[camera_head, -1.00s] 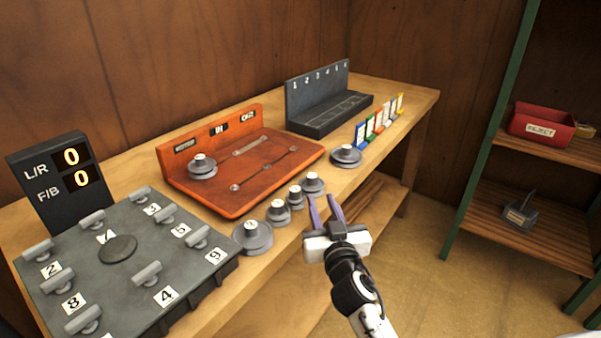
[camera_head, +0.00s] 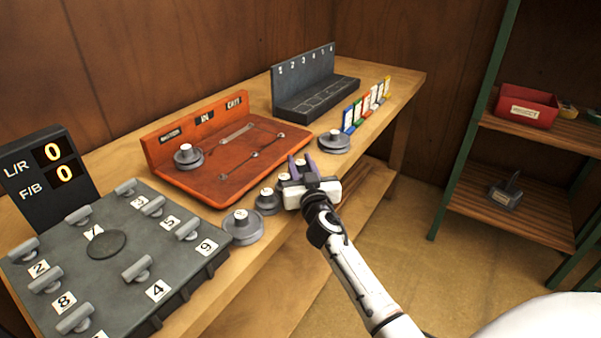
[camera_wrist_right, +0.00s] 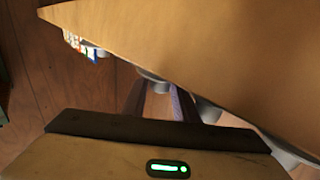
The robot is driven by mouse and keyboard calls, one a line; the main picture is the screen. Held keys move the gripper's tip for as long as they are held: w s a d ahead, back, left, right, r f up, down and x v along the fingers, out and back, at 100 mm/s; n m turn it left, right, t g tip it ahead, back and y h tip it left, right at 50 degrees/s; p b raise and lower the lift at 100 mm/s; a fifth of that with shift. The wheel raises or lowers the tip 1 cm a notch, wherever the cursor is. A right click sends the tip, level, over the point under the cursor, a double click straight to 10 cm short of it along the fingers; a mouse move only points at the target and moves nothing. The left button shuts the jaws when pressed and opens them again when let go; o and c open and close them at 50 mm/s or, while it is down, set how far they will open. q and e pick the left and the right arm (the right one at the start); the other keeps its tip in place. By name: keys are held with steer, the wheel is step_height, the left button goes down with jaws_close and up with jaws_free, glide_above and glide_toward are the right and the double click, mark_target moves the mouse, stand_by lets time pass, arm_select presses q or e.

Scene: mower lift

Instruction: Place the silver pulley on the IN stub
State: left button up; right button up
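Several grey pulleys stand along the bench's front edge: a large one (camera_head: 242,228), a smaller one (camera_head: 267,202), others partly hidden by my right gripper, and a wide one (camera_head: 334,143) farther back. I cannot tell which is the silver one. Another pulley (camera_head: 188,156) sits at the left of the orange board (camera_head: 222,198), whose back wall carries the IN label (camera_head: 204,118). My right gripper (camera_head: 301,163) is open, its purple fingers at a small pulley's pale top (camera_head: 300,162). The right wrist view shows the fingers (camera_wrist_right: 158,98) apart, with a pulley beyond them. My left gripper is out of view.
A grey numbered panel (camera_head: 110,272) and a score display (camera_head: 45,172) stand at the left. A dark numbered rack (camera_head: 305,85) and coloured cards (camera_head: 365,106) stand at the back. A shelf with a red bin (camera_head: 525,108) is at the right.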

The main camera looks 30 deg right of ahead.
jaws_close()
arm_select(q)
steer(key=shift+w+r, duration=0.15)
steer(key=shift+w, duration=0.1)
